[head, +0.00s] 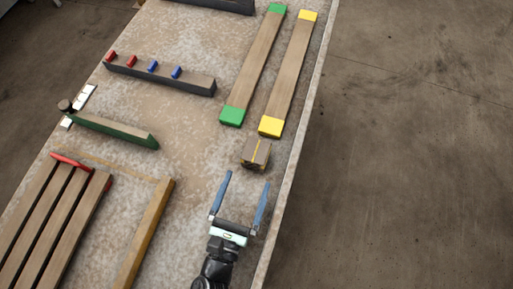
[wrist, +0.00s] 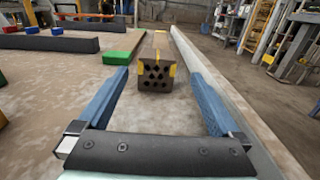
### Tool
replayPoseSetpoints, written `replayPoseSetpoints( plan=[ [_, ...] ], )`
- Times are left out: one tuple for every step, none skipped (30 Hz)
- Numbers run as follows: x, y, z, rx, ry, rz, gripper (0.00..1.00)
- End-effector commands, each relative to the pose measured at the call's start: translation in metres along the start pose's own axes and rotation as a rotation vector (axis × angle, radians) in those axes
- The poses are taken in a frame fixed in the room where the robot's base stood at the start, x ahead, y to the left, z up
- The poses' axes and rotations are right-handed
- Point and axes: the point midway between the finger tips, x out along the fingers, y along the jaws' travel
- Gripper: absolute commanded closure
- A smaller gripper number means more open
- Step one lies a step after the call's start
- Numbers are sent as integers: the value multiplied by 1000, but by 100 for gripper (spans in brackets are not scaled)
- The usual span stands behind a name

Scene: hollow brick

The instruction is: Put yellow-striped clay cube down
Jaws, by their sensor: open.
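The yellow-striped clay cube (head: 256,152) sits on the worktop near its right edge, just in front of the yellow-ended plank. In the wrist view the cube (wrist: 156,76) shows a face with several dark holes and yellow marks at its top. My gripper (head: 247,178) is open, its two blue fingers pointing toward the cube. In the wrist view the fingers (wrist: 160,82) stand wide apart on either side of the line to the cube. The cube appears to lie just beyond the fingertips, with nothing held between them.
Planks with yellow ends (head: 289,73) and green ends (head: 253,66) lie beyond the cube. A dark bar with red and blue pegs (head: 160,76), a green bar (head: 115,131) and a slatted wooden piece (head: 50,215) are to the left. The worktop's raised right edge (head: 300,150) is close by.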

Motion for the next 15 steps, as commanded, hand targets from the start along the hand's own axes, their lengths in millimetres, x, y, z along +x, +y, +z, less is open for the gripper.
replayPoseSetpoints(
  plan=[
    [6, -1, 0, 7, -1, -4, 0],
    [12, -1, 0, 8, -1, -4, 0],
    [20, -1, 1, 9, -2, -5, 0],
    [26, 0, 2, 9, -4, -5, 0],
    [32, 0, 1, 8, -3, -4, 0],
    [40, 0, 1, 7, -4, -4, 0],
    [45, 0, 1, 6, -3, -4, 0],
    [51, 0, 2, 6, -3, -3, 0],
    [57, 0, 1, 5, -3, -3, 0],
    [61, 0, 1, 4, -3, -3, 0],
    [64, 0, 1, 4, -2, -2, 0],
    [68, 0, 1, 4, -2, -2, 0],
    [70, 0, 1, 4, -2, -2, 0],
    [71, 0, 1, 4, -2, -2, 0],
    [73, 0, 1, 4, -2, -2, 0]
  ],
)
